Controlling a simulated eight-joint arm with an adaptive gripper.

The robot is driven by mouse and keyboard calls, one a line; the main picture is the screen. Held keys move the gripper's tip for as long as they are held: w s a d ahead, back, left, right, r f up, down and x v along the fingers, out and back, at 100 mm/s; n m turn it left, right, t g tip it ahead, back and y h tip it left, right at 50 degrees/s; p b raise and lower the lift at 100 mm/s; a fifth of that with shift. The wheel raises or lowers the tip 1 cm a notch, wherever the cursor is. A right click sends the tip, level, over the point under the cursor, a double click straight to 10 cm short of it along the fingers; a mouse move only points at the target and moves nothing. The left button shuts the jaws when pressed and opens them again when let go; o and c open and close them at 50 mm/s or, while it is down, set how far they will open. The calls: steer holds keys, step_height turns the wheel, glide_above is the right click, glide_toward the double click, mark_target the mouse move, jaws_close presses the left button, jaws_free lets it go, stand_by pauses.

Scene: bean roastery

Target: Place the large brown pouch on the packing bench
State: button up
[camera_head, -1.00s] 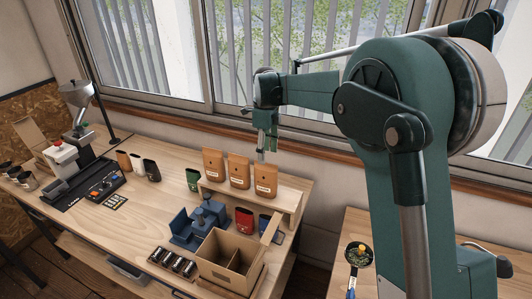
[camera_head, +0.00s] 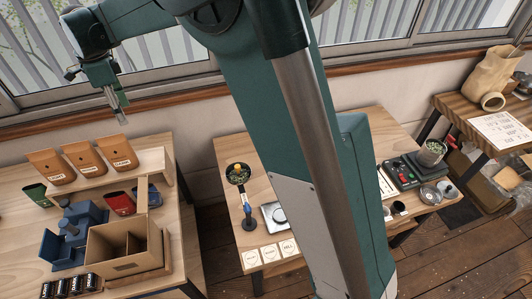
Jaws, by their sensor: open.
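Three large brown pouches stand upright in a row on a raised wooden shelf at the back of the left wooden bench (camera_head: 190,222): a left one (camera_head: 46,168), a middle one (camera_head: 85,160) and a right one (camera_head: 117,153). Their labels are too small to read. I cannot tell from a sign which bench is the packing bench; the left one carries an open cardboard box (camera_head: 112,262). My gripper (camera_head: 122,117) is open and empty, pointing down above or behind the right pouch and apart from it. My arm covers the middle of the view.
Near the box are a blue fixture (camera_head: 75,232), small dark tins (camera_head: 70,284), and green (camera_head: 34,192), red (camera_head: 121,204) and blue pouches. A sack (camera_head: 490,80) lies on the right table.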

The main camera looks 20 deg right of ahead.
steer(key=s+d+r+n+t, duration=0.1)
steer(key=s+d+r+n, duration=0.2)
steer(key=d, duration=0.6)
steer(key=s+d+r+n+t, duration=0.1)
steer(key=s+d+r+n, duration=0.15)
steer(key=s+d, duration=0.55)
steer(key=s+d+r+n+t, duration=0.15)
steer(key=d+r, duration=0.25)
steer(key=d, duration=0.7)
steer(key=s+d+f+n+t, duration=0.1)
steer(key=s+d+f+n, duration=0.3)
steer(key=s+d, duration=0.6)
steer(key=s+d+f+n+t, duration=0.2)
steer(key=s+d+f+n, duration=0.2)
steer(key=s+d, duration=0.6)
steer(key=s, duration=0.3)
steer(key=shift+s+f+n, duration=0.35)
steer(key=shift+f+n, duration=0.05)
steer(key=shift+o, duration=0.7)
